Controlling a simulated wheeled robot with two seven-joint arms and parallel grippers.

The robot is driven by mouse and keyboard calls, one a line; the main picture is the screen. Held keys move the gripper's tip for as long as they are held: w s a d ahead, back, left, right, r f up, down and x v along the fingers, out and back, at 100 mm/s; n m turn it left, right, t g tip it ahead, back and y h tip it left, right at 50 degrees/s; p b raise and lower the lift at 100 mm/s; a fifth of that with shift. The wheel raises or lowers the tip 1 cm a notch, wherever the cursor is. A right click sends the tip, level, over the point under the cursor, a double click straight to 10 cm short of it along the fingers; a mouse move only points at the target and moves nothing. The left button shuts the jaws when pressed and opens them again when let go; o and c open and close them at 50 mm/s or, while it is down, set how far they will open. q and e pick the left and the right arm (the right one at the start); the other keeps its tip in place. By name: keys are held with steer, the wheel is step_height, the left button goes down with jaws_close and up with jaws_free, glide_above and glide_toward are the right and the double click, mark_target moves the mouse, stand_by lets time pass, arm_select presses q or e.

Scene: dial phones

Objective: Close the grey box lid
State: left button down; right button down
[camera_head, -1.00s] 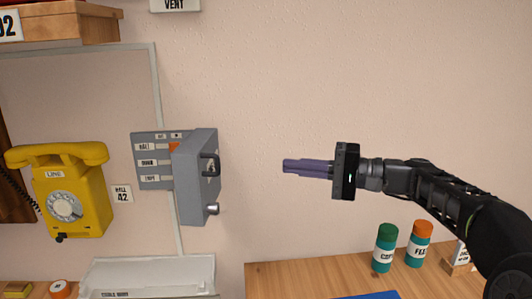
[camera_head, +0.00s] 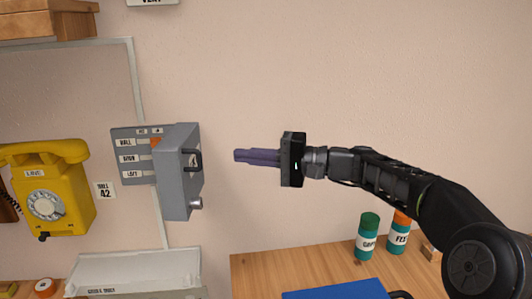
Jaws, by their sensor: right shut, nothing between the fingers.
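A grey box (camera_head: 131,172) is mounted on the wall left of centre, with labelled rows and an orange part inside. Its lid (camera_head: 178,178) stands swung out on the right side, partly open, with a dark handle and a round knob on its outer face. The lid hides part of the inside. My right gripper (camera_head: 237,156) is shut and empty, pointing left at about handle height. It is to the right of the lid and apart from it. My left gripper is not in view.
A yellow dial phone (camera_head: 47,193) hangs at the left. A pale tray (camera_head: 135,272) is below the box. Two teal jars, one green-capped (camera_head: 367,237) and one orange-capped (camera_head: 398,234), stand on the wooden counter (camera_head: 262,275) near a blue object (camera_head: 335,290). The wall right of the lid is clear.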

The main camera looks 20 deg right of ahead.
mark_target(191, 169)
steer(key=a+p, duration=0.1)
steer(key=a, duration=0.5)
steer(key=shift+w+a, duration=0.15)
steer(key=shift+w, duration=0.25)
steer(key=shift+f, duration=0.1)
